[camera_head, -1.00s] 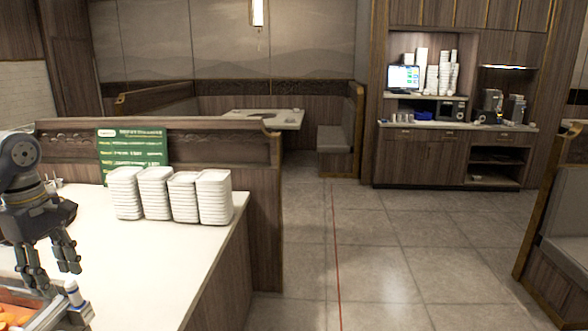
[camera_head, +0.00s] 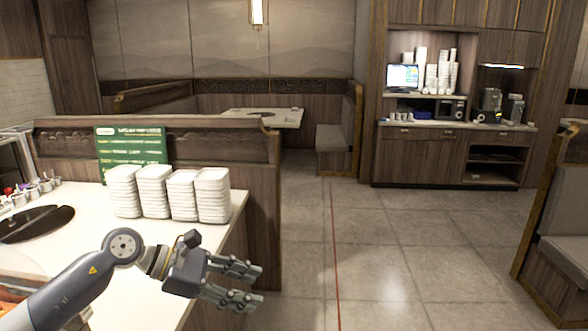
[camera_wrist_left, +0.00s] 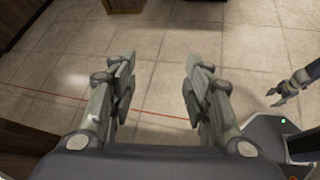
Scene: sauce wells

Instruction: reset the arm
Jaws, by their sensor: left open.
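My left arm comes in from the lower left in the head view. Its gripper (camera_head: 258,286) points right, past the counter's edge, above the floor. The two fingers are apart with nothing between them. In the left wrist view the open fingers (camera_wrist_left: 158,78) frame only floor tiles. Part of what looks like my right gripper (camera_wrist_left: 288,86) shows at the right edge of the wrist view; its opening is unclear. It is not in the head view.
The white counter (camera_head: 85,228) carries several stacks of white trays (camera_head: 168,193) and a green menu board (camera_head: 132,152). A dark round plate (camera_head: 38,224) and small sauce wells (camera_head: 36,188) are at the left. Open tiled floor (camera_head: 370,270) lies right of the counter.

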